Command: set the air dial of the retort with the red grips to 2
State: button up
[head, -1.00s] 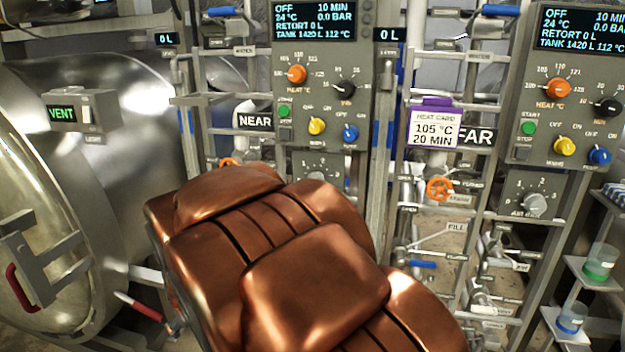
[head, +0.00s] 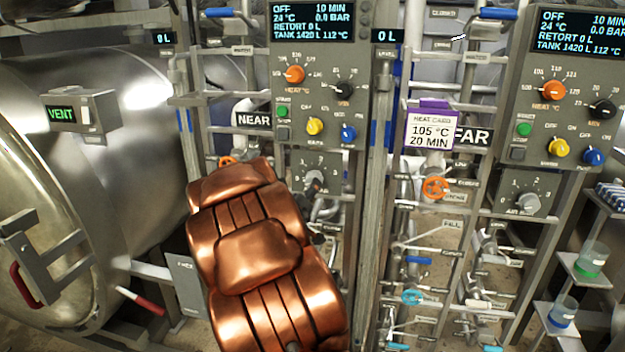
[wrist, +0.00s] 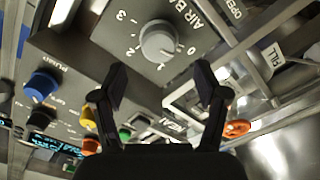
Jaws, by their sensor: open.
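The retort with a red grip (head: 24,285) on its door is at the left of the head view. The NEAR panel's air dial is a grey knob with a scale from 0 to 3, partly covered in the head view (head: 316,178). It shows clearly in the wrist view (wrist: 160,42), where the panel appears turned over. Its pointer seems to be near 0, but the mark is hard to read. My gripper (wrist: 160,80) is open and empty, its two black fingertips just short of the knob, one to each side. In the head view my copper arm hides most of the gripper.
The NEAR panel's orange (head: 294,74), yellow (head: 315,126) and blue (head: 348,132) knobs sit above the dial. Pipes and an orange valve wheel (head: 436,188) stand to the right. The FAR panel has a similar air dial (head: 525,203).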

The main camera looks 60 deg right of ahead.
jog(key=shift+p+x, duration=1.4)
jog(key=shift+x, duration=2.45)
jog(key=shift+c, duration=0.4)
jog(key=c, duration=1.1)
